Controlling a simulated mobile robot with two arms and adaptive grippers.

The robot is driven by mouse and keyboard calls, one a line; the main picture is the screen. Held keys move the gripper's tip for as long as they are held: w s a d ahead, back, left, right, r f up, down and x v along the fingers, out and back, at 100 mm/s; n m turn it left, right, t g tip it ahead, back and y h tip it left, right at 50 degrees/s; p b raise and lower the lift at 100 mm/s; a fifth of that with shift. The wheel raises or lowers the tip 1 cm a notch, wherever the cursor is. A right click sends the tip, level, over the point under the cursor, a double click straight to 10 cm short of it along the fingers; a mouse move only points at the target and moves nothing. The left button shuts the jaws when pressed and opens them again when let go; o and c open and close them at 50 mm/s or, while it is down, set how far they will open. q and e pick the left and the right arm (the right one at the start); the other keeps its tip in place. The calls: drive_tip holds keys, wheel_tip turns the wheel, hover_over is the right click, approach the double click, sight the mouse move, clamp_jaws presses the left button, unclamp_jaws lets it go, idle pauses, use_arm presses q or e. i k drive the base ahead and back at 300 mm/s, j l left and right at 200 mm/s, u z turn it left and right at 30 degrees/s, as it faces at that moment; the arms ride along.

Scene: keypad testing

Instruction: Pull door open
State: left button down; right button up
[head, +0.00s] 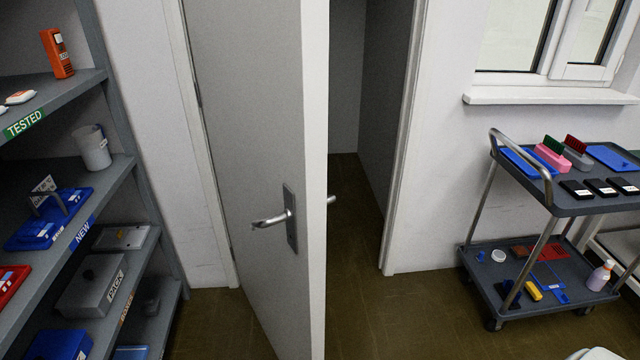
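The light grey door (250,120) stands partly open in the middle of the head view. Its hinged side is at the left of the door frame (402,140), and its free edge is swung out toward me. A silver lever handle (274,219) sits on a plate on the door's near face. The end of the far-side handle (331,200) shows just past the free edge. A gap between the door and the right side of the frame shows a dim space behind. Neither of my grippers is in view, and nothing visible touches the door or handle.
A grey shelf unit (164,236) with trays, boxes and devices stands close on the left. A two-tier trolley (560,205) with brushes and small items stands at right below a window sill (550,96). The brown floor (400,315) between door and trolley is clear.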

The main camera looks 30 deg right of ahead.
sight(261, 67)
drive_tip(key=i+l+u, duration=0.1)
drive_tip(key=u, duration=0.3)
drive_tip(key=l+u, duration=0.6)
drive_tip(key=u, duration=0.25)
drive_tip(key=l+u, duration=0.25)
drive_tip(key=u, duration=0.2)
